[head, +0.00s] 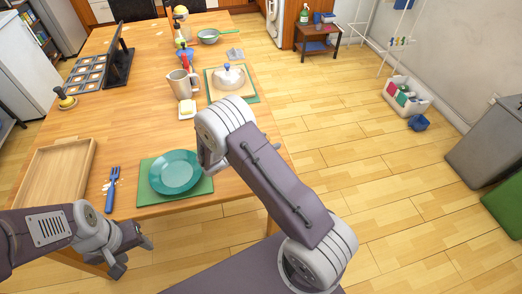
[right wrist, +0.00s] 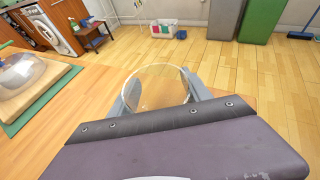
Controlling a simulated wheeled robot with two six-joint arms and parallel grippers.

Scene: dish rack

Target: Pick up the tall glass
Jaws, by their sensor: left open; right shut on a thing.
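The tall glass (right wrist: 160,88) is clear, and its round rim shows between the fingers of my right gripper (right wrist: 163,92) in the right wrist view. The right gripper is shut on the glass. The glass's lower part is hidden by the wrist, and I cannot tell whether its base touches the table. In the head view my right arm covers the glass and the right fingers.
On the wooden table (head: 140,120) are a teal plate (head: 175,172) on a green mat, a blue fork (head: 112,188), a wooden tray (head: 58,172), a metal pitcher (head: 180,84), a butter dish (head: 187,108) and a domed lid (head: 229,76) on a board.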

